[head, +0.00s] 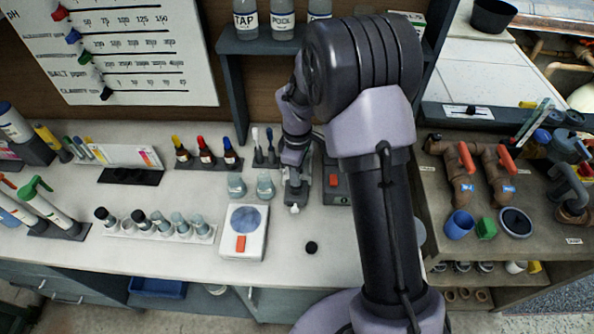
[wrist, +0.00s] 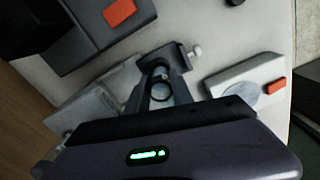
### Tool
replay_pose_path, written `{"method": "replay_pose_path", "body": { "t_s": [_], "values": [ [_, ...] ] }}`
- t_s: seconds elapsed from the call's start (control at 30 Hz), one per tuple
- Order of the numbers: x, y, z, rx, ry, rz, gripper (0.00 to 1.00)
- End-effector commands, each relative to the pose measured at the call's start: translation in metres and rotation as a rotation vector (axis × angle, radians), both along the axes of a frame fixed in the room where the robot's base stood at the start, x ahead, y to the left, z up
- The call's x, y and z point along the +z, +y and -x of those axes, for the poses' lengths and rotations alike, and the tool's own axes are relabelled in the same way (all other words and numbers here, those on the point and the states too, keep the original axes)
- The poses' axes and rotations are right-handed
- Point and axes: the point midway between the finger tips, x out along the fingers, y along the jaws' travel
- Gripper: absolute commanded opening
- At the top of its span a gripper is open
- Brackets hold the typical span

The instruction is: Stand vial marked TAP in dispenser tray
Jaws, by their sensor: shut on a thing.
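My gripper (head: 295,186) is low over the bench, right of the white balance. It is shut on a small clear vial with a dark ring at its top, seen between the fingers in the wrist view (wrist: 161,90). Any marking on this vial is not readable. A dark bracket with a white knob (wrist: 195,51) is close by the fingers; the knob also shows in the head view (head: 294,208). I cannot tell whether it belongs to the dispenser. The dispenser tray is not clearly seen, partly hidden by my gripper. A large bottle labelled TAP (head: 245,20) stands on the shelf.
Two clear vials (head: 236,186) (head: 265,185) stand behind the balance (head: 244,233). A dark box with a red button (head: 334,181) is close on the right. A pale grey block (wrist: 92,107) lies left in the wrist view. A black cap (head: 311,248) lies on clear bench in front.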

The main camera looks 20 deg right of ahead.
Motion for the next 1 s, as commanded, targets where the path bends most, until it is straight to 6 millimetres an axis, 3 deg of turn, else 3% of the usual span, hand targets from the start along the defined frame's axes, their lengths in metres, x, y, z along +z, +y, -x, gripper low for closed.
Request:
{"method": "replay_pose_path", "body": {
  "t_s": [1.0],
  "values": [
    [-0.020, 0.000, 0.000, 0.000, -0.001, 0.001, 0.00]
  ]
}}
